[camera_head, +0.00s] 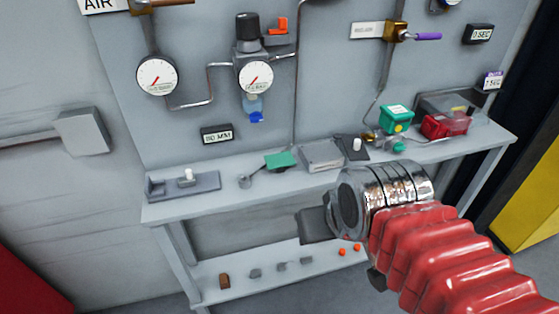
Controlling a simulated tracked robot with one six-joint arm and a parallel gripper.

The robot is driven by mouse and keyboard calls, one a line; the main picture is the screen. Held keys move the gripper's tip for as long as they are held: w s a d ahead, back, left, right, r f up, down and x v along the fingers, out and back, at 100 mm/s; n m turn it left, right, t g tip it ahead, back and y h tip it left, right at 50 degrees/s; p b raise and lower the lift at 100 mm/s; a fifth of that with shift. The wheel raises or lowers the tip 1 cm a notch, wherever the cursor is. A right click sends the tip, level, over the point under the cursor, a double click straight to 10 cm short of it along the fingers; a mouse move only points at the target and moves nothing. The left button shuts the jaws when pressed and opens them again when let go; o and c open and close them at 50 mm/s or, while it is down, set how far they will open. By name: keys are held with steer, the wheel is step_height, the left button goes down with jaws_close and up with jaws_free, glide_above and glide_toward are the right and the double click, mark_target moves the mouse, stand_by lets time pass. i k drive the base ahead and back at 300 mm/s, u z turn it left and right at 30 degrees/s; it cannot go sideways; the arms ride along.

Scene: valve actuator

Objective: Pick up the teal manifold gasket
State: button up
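A flat teal piece (281,160), which looks like the manifold gasket, lies on the grey bench (215,205), left of a grey block; its details are too small to be sure. A teal box (397,117) and a small teal part (399,147) are farther right. My gripper (314,225) shows as a dark grey shape at the end of my red-sleeved arm, in front of the bench edge in the picture and apart from the flat teal piece. Its fingers cannot be made out, and nothing is seen held in it.
A grey fixture with a white knob (188,176) stands at the bench's left, and a grey block (322,155) in the middle. A red box (445,125) is at the right. Gauges (157,76) and pipes are on the wall panel. A lower shelf (235,288) holds small parts.

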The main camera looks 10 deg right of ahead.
mark_target(282, 160)
steer(key=k, duration=1.3)
steer(key=u, duration=0.2)
steer(key=i, duration=0.55)
steer(key=u, duration=0.5)
steer(key=i, duration=1.15)
